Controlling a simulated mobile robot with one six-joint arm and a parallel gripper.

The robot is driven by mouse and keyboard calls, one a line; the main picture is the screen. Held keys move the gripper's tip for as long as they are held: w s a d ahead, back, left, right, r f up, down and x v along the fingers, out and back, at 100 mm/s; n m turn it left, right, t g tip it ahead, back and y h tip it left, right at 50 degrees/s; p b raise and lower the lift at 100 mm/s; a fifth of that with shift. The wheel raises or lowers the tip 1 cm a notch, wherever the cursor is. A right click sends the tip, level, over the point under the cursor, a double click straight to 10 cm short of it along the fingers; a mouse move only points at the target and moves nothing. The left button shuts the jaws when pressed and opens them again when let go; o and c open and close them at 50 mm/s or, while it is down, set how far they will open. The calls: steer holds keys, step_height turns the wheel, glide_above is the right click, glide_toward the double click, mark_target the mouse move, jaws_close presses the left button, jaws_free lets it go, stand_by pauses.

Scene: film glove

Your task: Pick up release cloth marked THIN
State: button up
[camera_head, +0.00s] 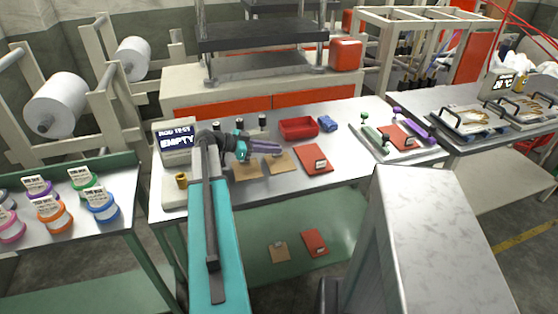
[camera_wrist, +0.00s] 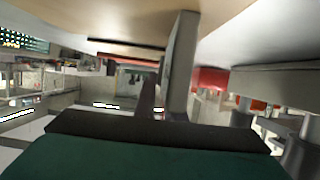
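Several flat cloth-like sheets lie on the metal workbench. One tan sheet (camera_head: 246,170) is partly under my gripper in the head view, and a second tan sheet (camera_head: 283,164) lies to its right. A red sheet (camera_head: 310,154) with a small label lies further right. Another tan sheet (camera_head: 278,253) and another red sheet (camera_head: 314,242) lie on the lower green shelf, both labelled. No label is readable, so I cannot tell which is marked THIN. My gripper (camera_head: 268,147) is above the bench near the tan sheets.
A red bin (camera_head: 298,128) and a blue item (camera_head: 328,123) stand behind the sheets. A tray (camera_head: 374,146) with coloured tools and a red sheet is at the right.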

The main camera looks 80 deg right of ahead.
jaws_close()
steer(key=shift+r, duration=0.1)
step_height(320, 180, up, 10)
steer(key=b, duration=0.2)
stand_by(0.6)
stand_by(0.4)
